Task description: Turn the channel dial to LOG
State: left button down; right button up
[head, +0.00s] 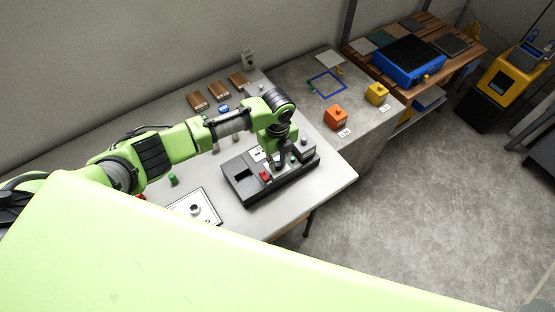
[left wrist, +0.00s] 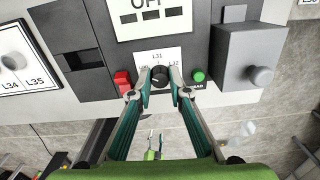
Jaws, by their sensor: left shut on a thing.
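The channel dial (left wrist: 160,77) is a small round black knob on a white label plate (left wrist: 158,57) of the dark grey meter (head: 243,196). My left gripper (left wrist: 160,83) is shut on the dial, a fingertip on each side. In the head view my left gripper (head: 278,160) reaches down over the meter and hides the dial. "L31" is legible above the dial; the fingers partly cover other markings, and I cannot read LOG or the pointer direction clearly.
A red switch (left wrist: 122,80) is left of the dial and a green button (left wrist: 199,76) right of it. A grey box with a knob (left wrist: 262,75) stands farther right. A display reading "OFF" (left wrist: 150,17), cut at the top, lies above. Wooden blocks (head: 217,91) lie behind.

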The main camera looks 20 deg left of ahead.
aim_at(277, 164)
pick_arm(q)
jog(key=shift+w, duration=0.1)
jog(key=c, duration=1.9)
grip_release()
jog(key=shift+r, duration=0.2)
notch_tip(277, 164, up, 12)
jog(key=shift+f, duration=0.15)
jog(key=shift+f, duration=0.1)
